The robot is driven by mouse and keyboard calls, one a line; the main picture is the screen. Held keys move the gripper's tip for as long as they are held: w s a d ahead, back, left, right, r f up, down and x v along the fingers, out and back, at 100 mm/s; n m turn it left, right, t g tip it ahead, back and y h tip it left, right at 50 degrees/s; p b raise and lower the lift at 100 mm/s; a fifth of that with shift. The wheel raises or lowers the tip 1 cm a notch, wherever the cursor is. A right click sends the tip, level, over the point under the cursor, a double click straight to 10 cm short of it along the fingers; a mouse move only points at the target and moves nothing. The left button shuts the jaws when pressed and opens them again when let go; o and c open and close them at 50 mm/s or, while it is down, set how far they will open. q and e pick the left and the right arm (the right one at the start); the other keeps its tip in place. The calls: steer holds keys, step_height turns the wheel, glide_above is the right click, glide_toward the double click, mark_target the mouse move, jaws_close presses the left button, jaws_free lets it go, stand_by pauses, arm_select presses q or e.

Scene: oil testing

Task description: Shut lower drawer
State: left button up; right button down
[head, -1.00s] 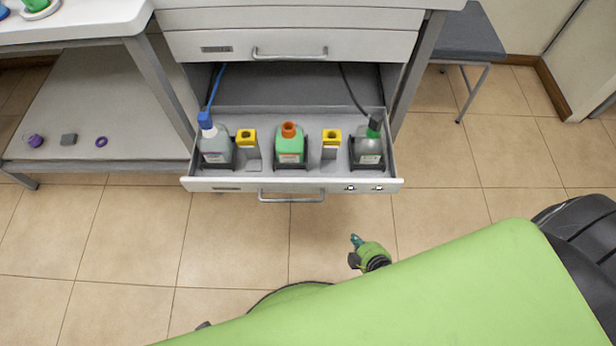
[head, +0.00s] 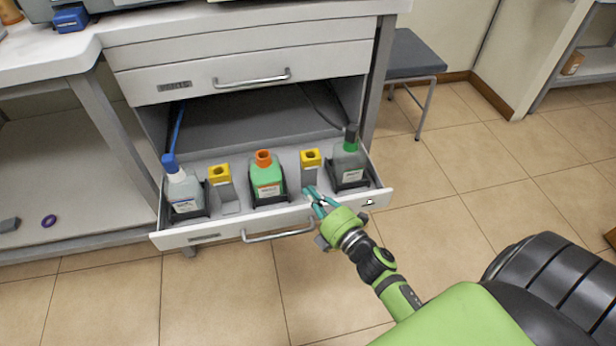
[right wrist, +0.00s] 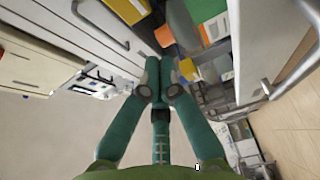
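The lower drawer (head: 205,232) is pulled out of the cabinet, with a bar handle (head: 278,233) on its front. It holds a blue-capped bottle (head: 184,190), a green bottle with an orange cap (head: 267,178), a grey bottle with a green neck (head: 350,165) and two yellow-topped holders (head: 220,175). My right gripper (head: 313,194) is at the drawer's front rim, right of the handle, its tips overlapping the rim in view. Its fingers (right wrist: 160,74) look nearly together with nothing between them. Contact with the drawer cannot be told. My left gripper is out of view.
The upper drawer (head: 230,77) is shut above the open one. A white side table (head: 50,62) stands at the left and a grey stool (head: 413,58) at the right. The tiled floor (head: 215,295) in front of the drawer is clear.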

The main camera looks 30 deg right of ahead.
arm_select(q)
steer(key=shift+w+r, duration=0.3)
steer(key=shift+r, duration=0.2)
arm_select(e)
steer(key=w+d, duration=0.2)
steer(key=w, duration=0.3)
steer(key=shift+w, duration=0.3)
steer(key=shift+d, duration=0.1)
